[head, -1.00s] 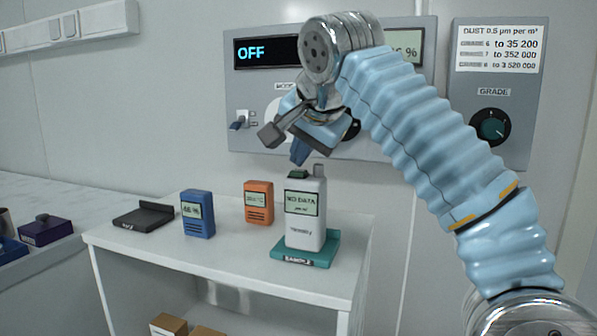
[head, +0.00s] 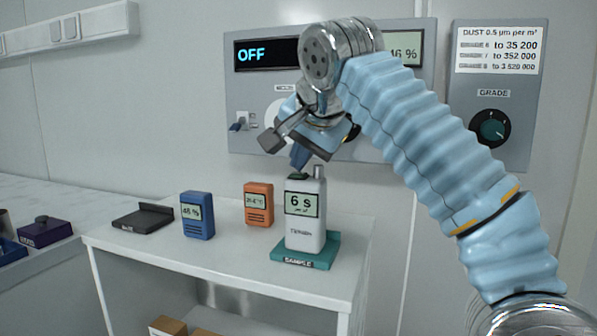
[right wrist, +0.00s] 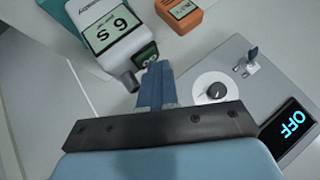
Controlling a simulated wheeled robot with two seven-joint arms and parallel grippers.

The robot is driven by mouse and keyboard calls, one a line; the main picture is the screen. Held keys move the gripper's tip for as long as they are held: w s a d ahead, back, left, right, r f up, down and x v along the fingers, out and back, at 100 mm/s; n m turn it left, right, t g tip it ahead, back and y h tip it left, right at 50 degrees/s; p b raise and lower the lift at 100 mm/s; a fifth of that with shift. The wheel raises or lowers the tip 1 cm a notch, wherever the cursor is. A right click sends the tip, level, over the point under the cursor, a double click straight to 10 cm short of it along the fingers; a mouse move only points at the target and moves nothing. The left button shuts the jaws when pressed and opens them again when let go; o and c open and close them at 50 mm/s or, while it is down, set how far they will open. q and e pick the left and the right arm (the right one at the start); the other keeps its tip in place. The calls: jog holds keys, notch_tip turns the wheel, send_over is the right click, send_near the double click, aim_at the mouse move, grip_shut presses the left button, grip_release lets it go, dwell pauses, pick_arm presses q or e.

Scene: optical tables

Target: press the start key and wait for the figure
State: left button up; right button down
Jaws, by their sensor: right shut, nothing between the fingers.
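The white particle counter (head: 305,232) stands upright on a teal base marked SAMPLE (head: 325,252) on the white bench. Its screen reads "6 s"; it also shows in the right wrist view (right wrist: 108,45). The dark green start key (head: 297,177) is on its top, and shows in the right wrist view (right wrist: 146,55). My right gripper (head: 298,163) is shut and empty, its blue fingertips pointing down at the key. In the right wrist view the fingertips (right wrist: 157,72) are right by the key; whether they touch it I cannot tell. My left gripper is not in view.
A blue meter (head: 197,215) and an orange meter (head: 259,205) stand left of the counter, with a black stand (head: 143,217) farther left. The wall panel (head: 245,100) behind reads OFF. A grade dial (head: 490,127) is at the right.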

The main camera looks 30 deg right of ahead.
aim_at(301, 175)
jog(key=shift+r+p, duration=0.8)
jog(key=shift+r, duration=0.05)
notch_tip(301, 175, up, 3)
jog(key=shift+f+p, duration=0.2)
jog(key=shift+p, duration=0.55)
jog(key=shift+w+r, duration=0.1)
jog(key=shift+r, duration=1.05)
jog(key=shift+f, duration=0.1)
